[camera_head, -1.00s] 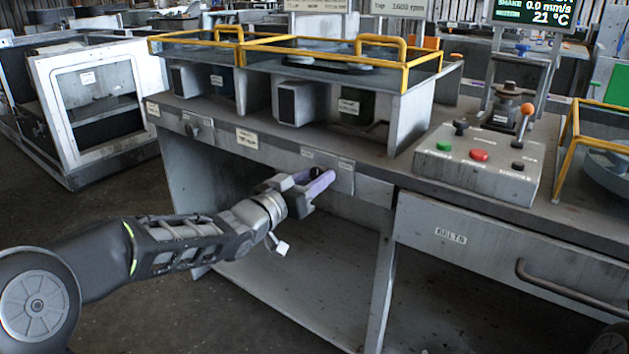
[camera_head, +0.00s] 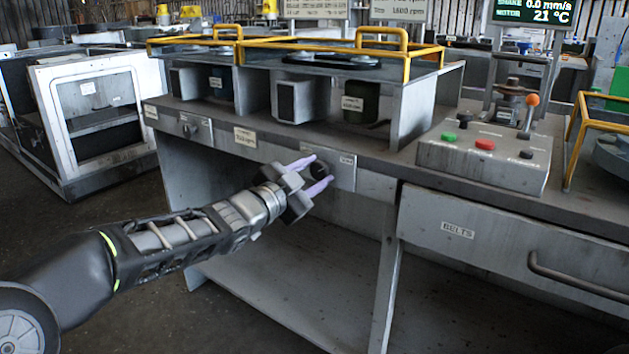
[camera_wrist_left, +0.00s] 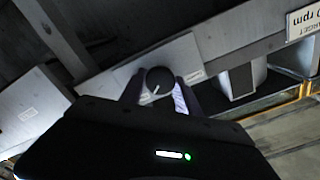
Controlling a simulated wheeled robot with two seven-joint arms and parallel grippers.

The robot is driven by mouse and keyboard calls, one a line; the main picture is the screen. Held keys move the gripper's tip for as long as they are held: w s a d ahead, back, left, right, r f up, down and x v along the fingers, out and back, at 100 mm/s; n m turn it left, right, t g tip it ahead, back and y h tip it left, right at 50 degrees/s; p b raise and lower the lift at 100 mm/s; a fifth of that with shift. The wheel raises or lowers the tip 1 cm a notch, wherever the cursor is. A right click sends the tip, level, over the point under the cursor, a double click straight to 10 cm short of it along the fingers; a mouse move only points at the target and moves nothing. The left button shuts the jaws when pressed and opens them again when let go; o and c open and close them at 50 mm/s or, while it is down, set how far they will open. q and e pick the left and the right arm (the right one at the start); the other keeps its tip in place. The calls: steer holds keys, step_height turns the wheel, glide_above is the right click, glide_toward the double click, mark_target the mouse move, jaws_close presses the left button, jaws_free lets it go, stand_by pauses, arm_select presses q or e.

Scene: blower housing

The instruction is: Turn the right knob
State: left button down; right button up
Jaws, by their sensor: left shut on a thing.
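The right knob (camera_head: 319,170) is dark and round, on a grey plate on the bench's front edge. In the left wrist view the knob (camera_wrist_left: 158,80) shows a white pointer line and sits between my fingers. My left gripper (camera_head: 317,173) reaches it from the lower left, its two purple fingers on either side of the knob, shut on it. The fingertips partly hide the knob in the head view. A second, left knob (camera_head: 190,128) sits farther left on the same bench front. My right gripper is not in view.
Yellow-railed housings (camera_head: 300,45) stand on the bench top above the knob. A control box (camera_head: 484,160) with green, red and black buttons is to the right. A drawer marked BELTS (camera_head: 490,240) is below it. Open space lies under the bench.

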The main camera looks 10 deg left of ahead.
arm_select(q)
steer(key=shift+f+m, duration=0.1)
steer(key=shift+m, duration=0.5)
steer(key=c, duration=0.9)
jaws_free()
steer(key=p+v, duration=0.1)
steer(key=v, duration=0.6)
steer(key=shift+s+a, duration=0.1)
steer(key=shift+s, duration=0.25)
